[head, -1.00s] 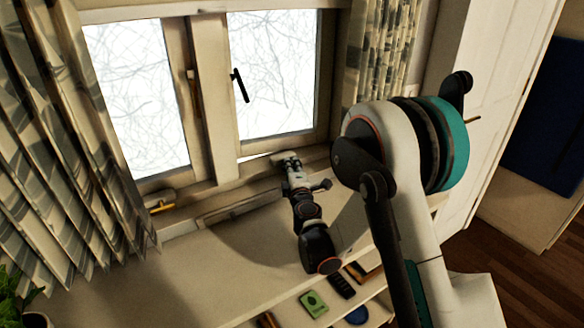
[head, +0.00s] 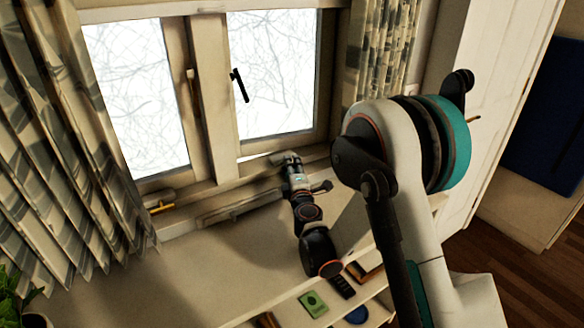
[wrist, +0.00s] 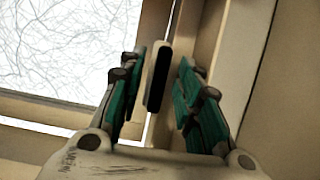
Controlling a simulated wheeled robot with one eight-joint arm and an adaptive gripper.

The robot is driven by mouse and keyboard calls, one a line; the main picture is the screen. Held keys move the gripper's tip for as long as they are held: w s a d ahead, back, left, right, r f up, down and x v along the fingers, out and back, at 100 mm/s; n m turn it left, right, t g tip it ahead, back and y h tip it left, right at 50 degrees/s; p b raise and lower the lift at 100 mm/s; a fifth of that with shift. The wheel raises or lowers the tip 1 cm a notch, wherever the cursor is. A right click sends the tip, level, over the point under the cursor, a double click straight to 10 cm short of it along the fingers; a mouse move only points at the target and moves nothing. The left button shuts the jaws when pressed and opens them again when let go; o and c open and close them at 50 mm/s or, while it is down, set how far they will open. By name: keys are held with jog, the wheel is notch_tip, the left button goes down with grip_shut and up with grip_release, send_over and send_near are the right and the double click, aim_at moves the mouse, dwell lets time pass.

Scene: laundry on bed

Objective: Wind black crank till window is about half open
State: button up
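The window has two sashes. The right sash (head: 275,70) has a thin bright gap along its lower edge, and a bright strip also shows below the pane in the wrist view (wrist: 45,127). A black upright piece (wrist: 158,78) with a pale edge, apparently the crank's knob, stands between my fingers in the wrist view. My gripper (wrist: 160,95) is open around it, with space visible on the right side; contact on the left is unclear. In the head view my gripper (head: 287,160) is at the sill below the right sash, and the crank is hidden there.
A black handle (head: 240,85) is on the right sash. A brass-coloured fitting (head: 161,207) lies at the left sill. Curtains (head: 60,150) hang on both sides. A shelf below holds a green item (head: 313,303) and a dark remote-like object (head: 342,286).

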jog(key=v, duration=0.6)
jog(key=shift+s, duration=0.35)
